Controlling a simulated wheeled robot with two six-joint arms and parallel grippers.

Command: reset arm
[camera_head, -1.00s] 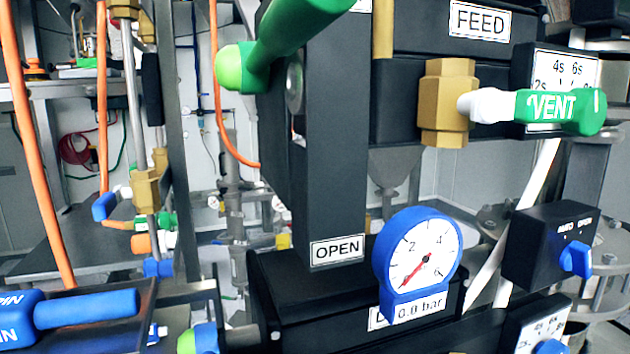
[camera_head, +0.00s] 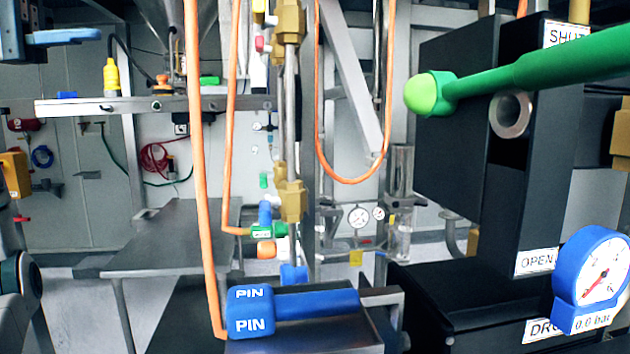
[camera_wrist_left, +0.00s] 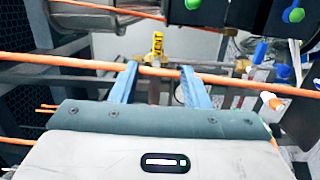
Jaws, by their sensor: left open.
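My left gripper (camera_wrist_left: 160,69) shows in the left wrist view as two blue fingers spread apart with nothing held between them. An orange hose (camera_wrist_left: 240,80) crosses the picture at the fingertips; I cannot tell if it touches them. In the head view, a blue finger-like part (camera_head: 65,37) at the top left edge looks like part of my left gripper. A long green handle (camera_head: 540,66) with a light green end slants across the black sifter housing (camera_head: 455,110) at the right.
A blue PIN block (camera_head: 250,312) with a blue bar sits at the bottom centre. A blue pressure gauge (camera_head: 590,280) is at the right. Orange hoses (camera_head: 195,150) hang in front of a grey table (camera_head: 165,240). A yellow object (camera_wrist_left: 157,45) stands beyond the fingers.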

